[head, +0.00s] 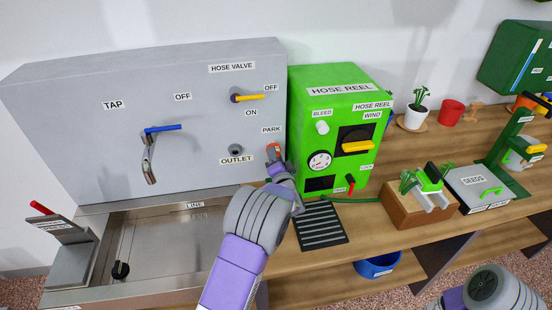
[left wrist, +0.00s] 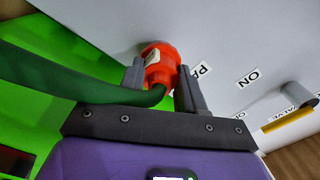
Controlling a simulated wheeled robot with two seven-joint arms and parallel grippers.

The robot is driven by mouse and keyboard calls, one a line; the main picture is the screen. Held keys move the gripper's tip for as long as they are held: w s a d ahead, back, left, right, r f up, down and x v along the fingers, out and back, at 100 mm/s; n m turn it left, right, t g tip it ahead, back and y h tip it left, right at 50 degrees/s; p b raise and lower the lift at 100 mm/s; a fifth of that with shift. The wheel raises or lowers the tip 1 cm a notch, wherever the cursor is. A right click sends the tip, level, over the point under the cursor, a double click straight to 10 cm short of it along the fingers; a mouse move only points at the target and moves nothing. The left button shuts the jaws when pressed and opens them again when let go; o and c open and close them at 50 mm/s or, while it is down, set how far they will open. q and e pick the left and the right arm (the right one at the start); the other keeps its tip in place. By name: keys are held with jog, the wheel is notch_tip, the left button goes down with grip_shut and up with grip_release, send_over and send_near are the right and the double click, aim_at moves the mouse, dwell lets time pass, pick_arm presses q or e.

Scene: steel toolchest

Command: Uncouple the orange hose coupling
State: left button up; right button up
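The orange hose coupling (head: 273,149) is at the grey panel, just below the PARK label and right of the bare OUTLET fitting (head: 236,150). In the left wrist view the coupling (left wrist: 160,66) has a pale tab, and a dark green hose (left wrist: 75,80) runs from it to the left. My left gripper (head: 277,160) reaches up to it from below. In the left wrist view its two grey fingers (left wrist: 162,84) lie against both sides of the coupling. I cannot tell whether the coupling is seated on the panel. My right gripper is out of view.
The green hose reel box (head: 340,88) stands close right of my left gripper. The hose valve's yellow handle (head: 250,97) and the tap's blue handle (head: 163,128) are on the panel. A steel sink (head: 150,240) lies below, with a black grate (head: 320,225) beside it.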

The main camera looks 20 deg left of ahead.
pick_arm(q)
jog(key=o, duration=0.5)
jog(key=shift+s, duration=0.1)
jog(key=p+v, duration=0.1)
jog(key=v, duration=0.6)
jog(key=shift+s+d, duration=0.15)
jog(key=shift+d, duration=0.05)
dwell(0.5)
